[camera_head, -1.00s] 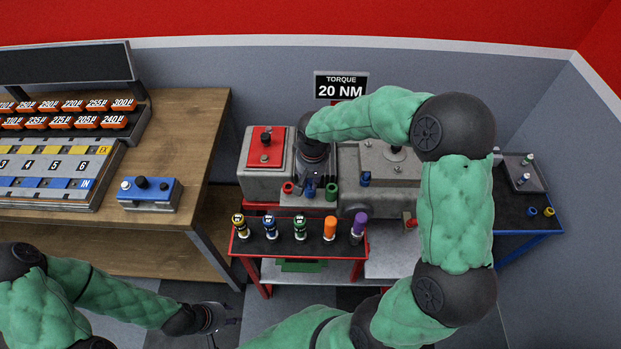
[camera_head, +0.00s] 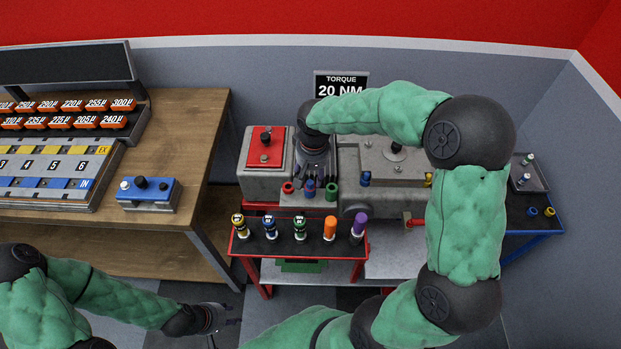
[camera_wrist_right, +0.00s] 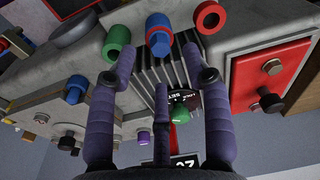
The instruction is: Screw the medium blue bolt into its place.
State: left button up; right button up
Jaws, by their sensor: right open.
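A blue bolt (camera_wrist_right: 158,36) with a hex-shaped head sits between a green ring (camera_wrist_right: 117,42) and a red ring (camera_wrist_right: 208,17) in the right wrist view. In the head view the blue piece (camera_head: 309,188) shows in the same row, in front of the grey machine. A second blue-collared bolt (camera_wrist_right: 76,88) sits on the grey casting, also seen in the head view (camera_head: 365,178). I cannot tell their sizes. My right gripper (camera_head: 314,178) is open and empty just above the row, its fingers (camera_wrist_right: 160,75) spread below the blue bolt in the wrist picture. My left gripper (camera_head: 226,322) hangs low, far from the machine.
A red-edged tool stand (camera_head: 255,243) with several coloured sockets stands in front of the machine. A box with a red plate (camera_head: 265,148) is left of my right gripper. A wooden workbench (camera_head: 185,140) is at left; a blue-edged side table (camera_head: 515,212) at right.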

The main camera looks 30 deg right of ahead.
notch_tip(320, 180, up, 8)
jog(key=shift+s, duration=0.4)
dwell(0.4)
